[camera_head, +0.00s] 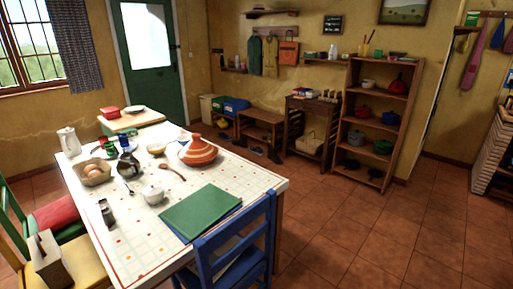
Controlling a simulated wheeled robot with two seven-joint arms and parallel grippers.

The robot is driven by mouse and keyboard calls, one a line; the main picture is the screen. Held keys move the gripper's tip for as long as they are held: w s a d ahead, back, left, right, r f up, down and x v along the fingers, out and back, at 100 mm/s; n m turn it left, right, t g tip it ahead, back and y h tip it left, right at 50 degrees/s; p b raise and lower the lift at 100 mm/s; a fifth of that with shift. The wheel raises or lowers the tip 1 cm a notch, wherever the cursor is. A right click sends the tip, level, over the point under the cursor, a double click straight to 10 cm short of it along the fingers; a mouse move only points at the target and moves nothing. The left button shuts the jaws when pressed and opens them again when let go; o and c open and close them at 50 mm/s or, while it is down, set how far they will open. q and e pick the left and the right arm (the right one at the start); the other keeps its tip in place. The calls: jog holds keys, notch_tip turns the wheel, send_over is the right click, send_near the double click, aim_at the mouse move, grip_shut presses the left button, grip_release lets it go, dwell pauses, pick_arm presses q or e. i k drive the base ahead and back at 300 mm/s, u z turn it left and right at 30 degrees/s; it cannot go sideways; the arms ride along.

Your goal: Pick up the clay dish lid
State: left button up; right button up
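The clay dish lid (197,146) is an orange-brown cone with pale bands and a knob on top. It sits on a round clay dish (199,161) on the far right part of the table. The lid looks upright and nothing touches it from above. Neither of my grippers shows in the head view.
The white tiled table (137,247) also holds a wooden spoon (173,172), a white sugar pot (153,195), an egg basket (93,172) and a green folder (200,212). A blue chair (236,247) stands at the near right side. Open tiled floor (345,235) lies to the right.

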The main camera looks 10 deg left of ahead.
aim_at(197, 149)
jog(key=z, duration=0.7)
jog(key=i, duration=3.85)
jog(key=u, duration=4.45)
